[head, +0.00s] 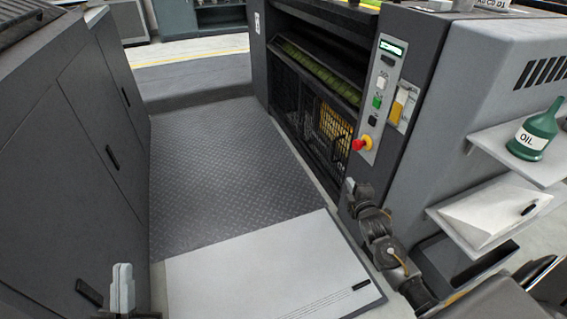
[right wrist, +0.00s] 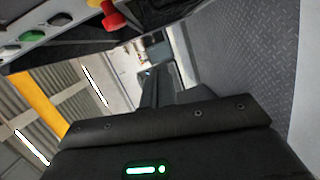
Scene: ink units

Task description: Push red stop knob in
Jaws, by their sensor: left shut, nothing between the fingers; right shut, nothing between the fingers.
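The red stop knob (head: 358,145) sits on a yellow base at the lower end of the grey control panel (head: 380,85), on the machine's right-hand column. It sticks out from the panel toward the left. In the right wrist view the red knob (right wrist: 114,16) shows at the top, left of centre. My right gripper (head: 349,185) is shut and empty, just below the knob in the picture and apart from it. My left gripper (head: 122,288) is shut and empty at the lower left, far from the knob, beside the grey cabinet.
A grey cabinet wall (head: 60,130) stands on the left. Between it and the press lies a clear tread-plate floor (head: 210,170) with a pale plate (head: 270,270) in front. On the right, a shelf (head: 485,140) holds a green oil bottle (head: 536,133).

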